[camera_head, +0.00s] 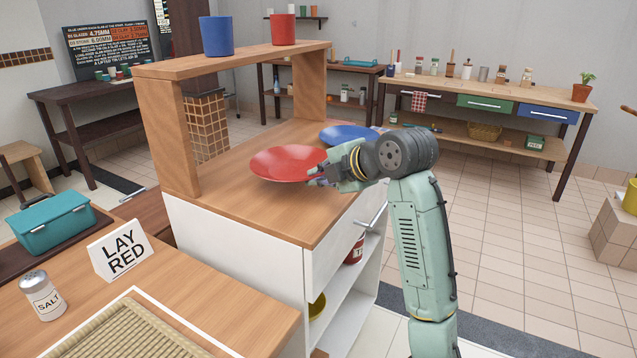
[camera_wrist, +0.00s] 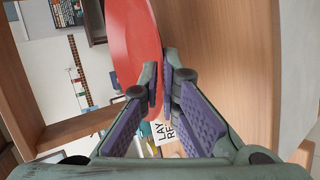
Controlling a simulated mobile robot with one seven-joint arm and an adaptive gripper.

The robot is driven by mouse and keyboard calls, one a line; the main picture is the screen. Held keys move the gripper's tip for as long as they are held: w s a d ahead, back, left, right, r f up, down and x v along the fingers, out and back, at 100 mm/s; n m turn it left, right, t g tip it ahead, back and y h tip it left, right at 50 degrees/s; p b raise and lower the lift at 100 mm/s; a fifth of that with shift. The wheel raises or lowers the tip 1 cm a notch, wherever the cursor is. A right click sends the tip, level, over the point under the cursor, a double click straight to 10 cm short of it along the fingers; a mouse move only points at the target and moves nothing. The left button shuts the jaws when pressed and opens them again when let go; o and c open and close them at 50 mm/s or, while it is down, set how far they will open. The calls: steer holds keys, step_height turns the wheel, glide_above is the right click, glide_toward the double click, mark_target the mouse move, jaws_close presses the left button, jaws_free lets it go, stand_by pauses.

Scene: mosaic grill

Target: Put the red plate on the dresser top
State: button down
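The red plate (camera_head: 287,163) is face up and nearly level, over the wooden dresser top (camera_head: 240,215). I cannot tell whether its underside touches the wood. My gripper (camera_head: 318,176) is at the plate's right rim, reaching in from the right. In the wrist view the two fingers (camera_wrist: 166,78) are close together with the rim of the red plate (camera_wrist: 130,45) between them, one finger on each side. The fingers hide a small part of the rim.
A blue plate (camera_head: 348,134) lies behind the red one. A raised wooden shelf (camera_head: 245,58) on posts holds a blue cup (camera_head: 216,36) and a red cup (camera_head: 283,29). A "LAY RED" sign (camera_head: 122,250) stands on the near table. The dresser top's front is clear.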

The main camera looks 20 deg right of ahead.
mark_target(319, 202)
steer(key=shift+w+d+f, duration=0.1)
steer(key=shift+w+f, duration=0.1)
steer(key=shift+f, duration=0.15)
step_height(319, 202, down, 2)
steer(key=shift+f+p, duration=0.1)
steer(key=shift+p, duration=0.45)
steer(key=shift+f, duration=0.3)
steer(key=shift+f, duration=0.1)
steer(key=shift+f+b, duration=0.15)
steer(key=shift+b, duration=0.2)
steer(key=c, duration=2.1)
jaws_free()
